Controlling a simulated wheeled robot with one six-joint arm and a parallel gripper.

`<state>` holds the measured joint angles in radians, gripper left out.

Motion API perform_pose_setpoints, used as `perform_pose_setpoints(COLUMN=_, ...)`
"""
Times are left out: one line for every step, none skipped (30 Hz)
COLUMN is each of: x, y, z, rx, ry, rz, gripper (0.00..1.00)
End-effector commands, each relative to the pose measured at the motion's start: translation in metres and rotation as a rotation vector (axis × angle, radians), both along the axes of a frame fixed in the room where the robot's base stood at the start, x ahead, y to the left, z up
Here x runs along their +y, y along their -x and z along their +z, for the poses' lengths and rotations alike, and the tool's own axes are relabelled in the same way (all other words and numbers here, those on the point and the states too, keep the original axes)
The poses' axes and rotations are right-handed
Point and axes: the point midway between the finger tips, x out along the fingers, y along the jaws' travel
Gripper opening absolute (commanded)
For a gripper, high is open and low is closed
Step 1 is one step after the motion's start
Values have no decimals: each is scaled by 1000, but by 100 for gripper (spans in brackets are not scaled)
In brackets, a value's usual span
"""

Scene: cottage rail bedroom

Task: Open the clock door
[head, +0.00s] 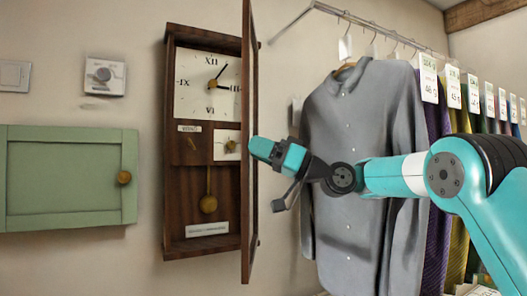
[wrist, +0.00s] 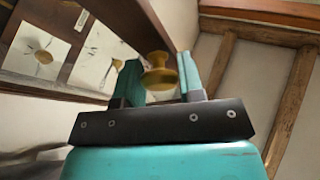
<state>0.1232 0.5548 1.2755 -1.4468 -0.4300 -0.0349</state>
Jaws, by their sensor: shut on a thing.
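The wall clock (head: 174,150) has a dark wood case, with a white dial (head: 207,85) and a brass pendulum (head: 208,204) visible inside. Its clock door (head: 248,60) stands open at the right of the case, swung out and seen nearly edge-on in the head view. My gripper (head: 262,149) is at the right side of this door, around mid-height. In the wrist view, a round brass knob (wrist: 159,76) sits between the two teal fingers, and my gripper (wrist: 160,70) is shut on it. The knob is hidden in the head view.
A grey shirt (head: 352,150) and several tagged ties hang from a rail (head: 375,30) right of the clock, behind my arm. A green cabinet door (head: 65,180) with a brass knob is at left. A thermostat (head: 104,75) and switch (head: 14,75) are above it.

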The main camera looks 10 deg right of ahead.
Motion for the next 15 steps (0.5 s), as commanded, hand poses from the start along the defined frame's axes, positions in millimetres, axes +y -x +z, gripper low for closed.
perform_pose_setpoints(x=-2, y=-1, z=3, rx=-6, ry=-2, rz=-9, gripper=0)
perform_pose_setpoints(x=-2, y=-1, z=3, rx=-6, ry=-2, rz=-9, gripper=0)
perform_pose_setpoints(x=-2, y=-1, z=2, rx=-6, ry=-2, rz=-9, gripper=0)
perform_pose_setpoints(x=-2, y=-1, z=2, rx=-6, ry=-2, rz=-9, gripper=0)
perform_pose_setpoints(x=-2, y=-1, z=2, rx=-6, ry=-1, rz=-8, gripper=0)
perform_pose_setpoints(x=-2, y=-1, z=2, rx=-6, ry=-1, rz=-8, gripper=0)
perform_pose_setpoints(x=-2, y=-1, z=2, rx=-6, ry=-1, rz=-8, gripper=0)
perform_pose_setpoints(x=-2, y=-1, z=2, rx=-6, ry=-1, rz=-8, gripper=42)
perform_pose_setpoints(x=-2, y=-1, z=2, rx=-6, ry=-1, rz=-8, gripper=52)
perform_pose_setpoints(x=-2, y=-1, z=2, rx=-6, ry=0, rz=-7, gripper=59)
perform_pose_setpoints(x=-2, y=0, z=2, rx=-5, ry=0, rz=-7, gripper=61)
perform_pose_setpoints(x=-1, y=0, z=2, rx=-4, ry=0, rz=-5, gripper=61)
perform_pose_setpoints(x=-1, y=0, z=2, rx=-4, ry=0, rz=-5, gripper=61)
perform_pose_setpoints(x=-1, y=0, z=1, rx=-4, ry=0, rz=-5, gripper=61)
perform_pose_setpoints(x=-2, y=0, z=1, rx=-3, ry=1, rz=-5, gripper=61)
